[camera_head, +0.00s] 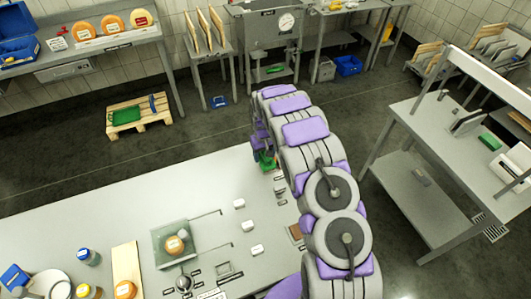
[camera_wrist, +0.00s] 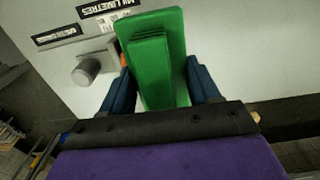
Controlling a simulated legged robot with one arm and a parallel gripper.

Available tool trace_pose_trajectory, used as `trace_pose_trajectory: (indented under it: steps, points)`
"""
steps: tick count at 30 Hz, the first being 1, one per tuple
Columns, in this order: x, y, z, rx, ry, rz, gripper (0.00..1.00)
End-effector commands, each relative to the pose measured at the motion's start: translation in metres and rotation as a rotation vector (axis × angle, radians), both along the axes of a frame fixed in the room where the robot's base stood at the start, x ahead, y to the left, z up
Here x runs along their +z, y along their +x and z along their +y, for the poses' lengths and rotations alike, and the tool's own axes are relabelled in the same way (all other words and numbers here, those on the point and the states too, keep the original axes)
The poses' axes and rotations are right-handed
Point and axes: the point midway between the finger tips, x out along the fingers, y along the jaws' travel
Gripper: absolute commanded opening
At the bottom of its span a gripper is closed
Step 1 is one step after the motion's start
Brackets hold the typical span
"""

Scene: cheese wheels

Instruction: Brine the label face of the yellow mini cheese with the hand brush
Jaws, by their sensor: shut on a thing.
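My gripper (camera_wrist: 160,88) is shut on a green piece that looks like the hand brush (camera_wrist: 155,50). Its bristles cannot be made out. In the head view my gripper (camera_head: 262,152) and the green brush (camera_head: 267,162) are at the far edge of the grey table, partly hidden by my arm. Another orange round piece (camera_head: 125,289) is at the front edge; which one is the yellow mini cheese is hard to tell.
Several white blocks (camera_head: 239,203) and thin rods lie between pad and arm. A grey knob (camera_wrist: 86,70) stands beside the brush. The table's far left is clear.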

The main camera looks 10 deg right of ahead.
Motion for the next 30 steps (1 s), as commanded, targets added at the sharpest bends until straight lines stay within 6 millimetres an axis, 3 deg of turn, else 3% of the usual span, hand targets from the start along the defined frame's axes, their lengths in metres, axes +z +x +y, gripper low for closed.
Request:
trace_pose_trajectory:
  steps: [5,9,30]
  points:
    - [0.000,-0.004,0.004,-0.002,0.001,0.002,0.33]
    - [0.023,-0.002,0.005,-0.002,0.000,-0.002,0.33]
    - [0.079,-0.004,0.009,-0.006,0.000,0.000,0.33]
